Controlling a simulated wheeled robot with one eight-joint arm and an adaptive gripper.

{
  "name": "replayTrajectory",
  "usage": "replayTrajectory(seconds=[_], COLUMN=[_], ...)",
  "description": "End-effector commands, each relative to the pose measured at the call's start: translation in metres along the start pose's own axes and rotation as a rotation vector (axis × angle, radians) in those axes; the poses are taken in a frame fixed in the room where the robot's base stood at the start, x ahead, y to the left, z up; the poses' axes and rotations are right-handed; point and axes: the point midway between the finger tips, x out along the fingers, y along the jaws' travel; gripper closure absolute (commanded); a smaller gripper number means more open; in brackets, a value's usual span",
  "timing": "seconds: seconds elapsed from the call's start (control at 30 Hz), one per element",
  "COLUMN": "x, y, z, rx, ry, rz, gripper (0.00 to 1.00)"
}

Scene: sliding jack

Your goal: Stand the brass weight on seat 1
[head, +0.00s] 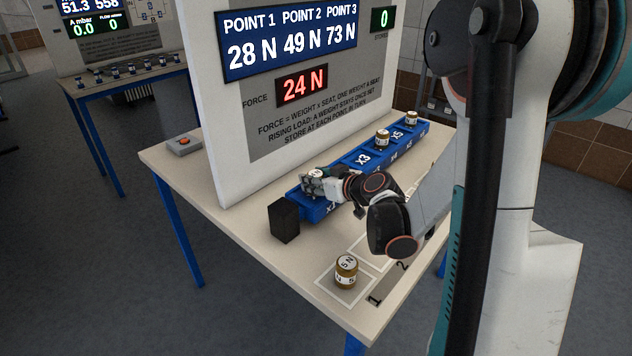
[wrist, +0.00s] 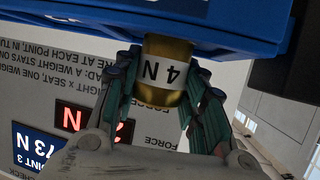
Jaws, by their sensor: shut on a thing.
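My gripper (head: 320,184) is at the near left end of the blue rail. Its fingers (wrist: 165,95) are shut around a brass weight marked 4 N (wrist: 166,72). In the wrist view the weight is against or very close to the blue rail (wrist: 215,22); I cannot tell whether it bears on it. In the head view the fingers mostly hide this weight. The rail (head: 350,163) carries seat labels, x3 and x5 being clear. Another brass weight, marked 5 N (head: 346,269), stands upright in a white outlined square by the label 1 on the table.
Two more brass weights (head: 382,139) (head: 411,118) stand farther along the rail. A black block (head: 284,221) is at its near end. The panel behind shows points 28, 49 and 73 N, and force 24 N (head: 302,85). The table's (head: 240,245) front left is clear.

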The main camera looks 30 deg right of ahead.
Motion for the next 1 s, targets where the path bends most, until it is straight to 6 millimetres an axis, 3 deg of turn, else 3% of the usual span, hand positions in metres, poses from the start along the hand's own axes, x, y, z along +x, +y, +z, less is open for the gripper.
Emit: replayTrajectory(seconds=[0.2,0.23,0.3,0.73,1.0], x=[0.001,0.001,0.001,-0.001,-0.048], y=[0.000,0.000,0.000,0.000,0.001], z=[0.003,0.003,0.002,-0.002,-0.003], rx=[0.000,0.000,0.000,0.000,0.001], ry=[0.000,0.000,0.000,0.000,0.000], rz=[0.000,0.000,0.000,0.000,0.004], gripper=[1.00,0.58,0.42,0.42,0.42])
